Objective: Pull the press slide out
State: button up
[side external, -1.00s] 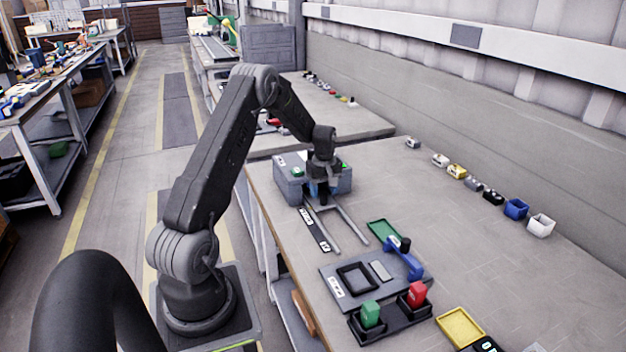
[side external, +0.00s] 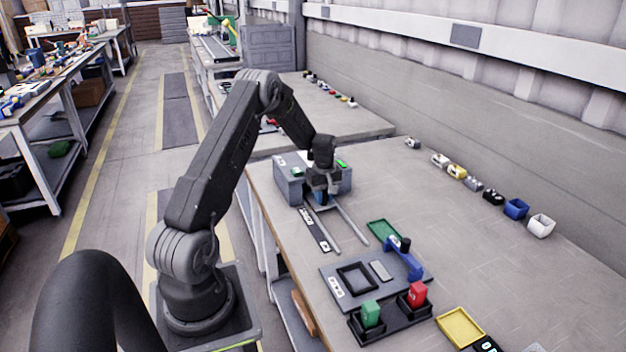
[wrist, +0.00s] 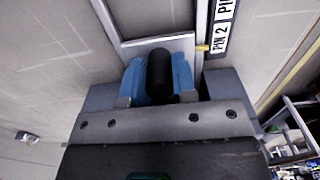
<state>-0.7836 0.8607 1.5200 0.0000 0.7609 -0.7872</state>
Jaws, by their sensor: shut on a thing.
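The press (side external: 291,188) is a grey block at the table's left edge, with two parallel rails (side external: 352,224) running out from its front toward the lower right. My gripper (side external: 321,198) is at the press front, over the inner end of the rails. In the wrist view my gripper's blue fingers (wrist: 158,82) are shut on an upright black knob (wrist: 160,70), one on each side. A light grey plate (wrist: 135,46), seemingly the press slide, lies beside the knob between the rails. My gripper hides much of the slide in the side view.
Beyond the rail ends lie a green tray (side external: 384,230) and a grey fixture plate (side external: 340,265) with a blue handle (side external: 404,260). Small bins stand along the far right; the table's middle is clear.

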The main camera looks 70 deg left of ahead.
jog(key=c, duration=0.3)
jog(key=shift+d, duration=8.2)
jog(key=o, duration=1)
